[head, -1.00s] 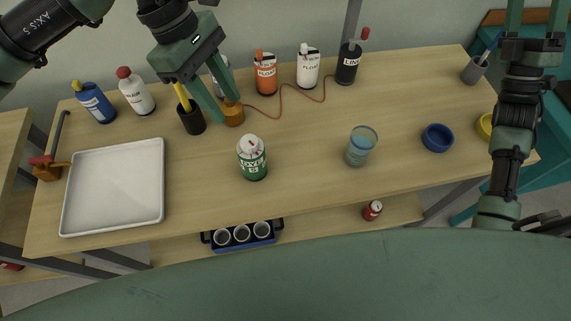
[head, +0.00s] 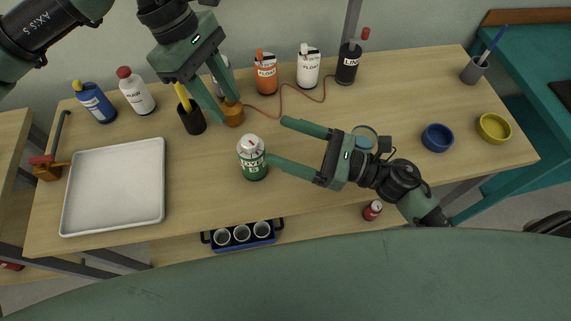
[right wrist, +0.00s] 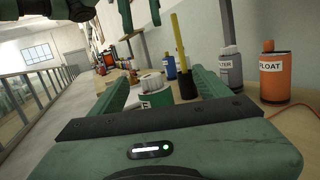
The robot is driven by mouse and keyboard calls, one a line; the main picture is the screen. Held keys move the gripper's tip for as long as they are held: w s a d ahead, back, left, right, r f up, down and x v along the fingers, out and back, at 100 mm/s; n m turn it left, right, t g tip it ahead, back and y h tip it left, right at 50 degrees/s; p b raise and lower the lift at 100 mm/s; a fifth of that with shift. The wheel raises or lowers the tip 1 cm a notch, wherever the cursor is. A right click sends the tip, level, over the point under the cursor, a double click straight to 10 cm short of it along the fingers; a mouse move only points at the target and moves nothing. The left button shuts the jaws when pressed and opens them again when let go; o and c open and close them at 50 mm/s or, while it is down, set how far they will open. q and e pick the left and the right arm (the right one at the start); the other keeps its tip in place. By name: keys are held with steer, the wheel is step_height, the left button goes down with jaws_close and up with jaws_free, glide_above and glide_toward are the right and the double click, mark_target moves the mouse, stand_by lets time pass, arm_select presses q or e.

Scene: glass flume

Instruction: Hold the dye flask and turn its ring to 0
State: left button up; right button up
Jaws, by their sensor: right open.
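The dye flask (head: 254,171) is a green bottle with a white marked top ring (head: 250,146), standing upright near the table's middle. The ring's number cannot be read. My right gripper (head: 276,141) is open just right of the flask, its lower fingertip overlapping the flask's right edge in the head view. In the right wrist view the flask (right wrist: 157,98) and its white ring (right wrist: 151,81) show ahead, between the two open fingers. My left gripper (head: 228,112) is open and behind-left of the flask, its fingertips over or beside an amber block (head: 233,119); touching cannot be told.
A black cup (head: 191,122) with a yellow tool stands left of the amber block. FLOAT bottles (head: 266,80) and a dark LINE bottle (head: 347,68) line the back. A glass (head: 364,134) is partly hidden behind my right gripper. A white tray (head: 70,205) lies left.

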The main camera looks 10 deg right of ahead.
mark_target(252, 157)
steer(key=shift+n+g+h, duration=0.3)
steer(key=shift+h, duration=0.5)
steer(key=f, duration=0.2)
steer(key=s+f, duration=0.1)
steer(key=f, duration=0.3)
steer(key=shift+s+a+f, duration=0.15)
steer(key=shift+s+a, duration=0.25)
steer(key=shift+a+f, duration=0.2)
steer(key=x, duration=0.7)
steer(key=shift+w+a, duration=0.15)
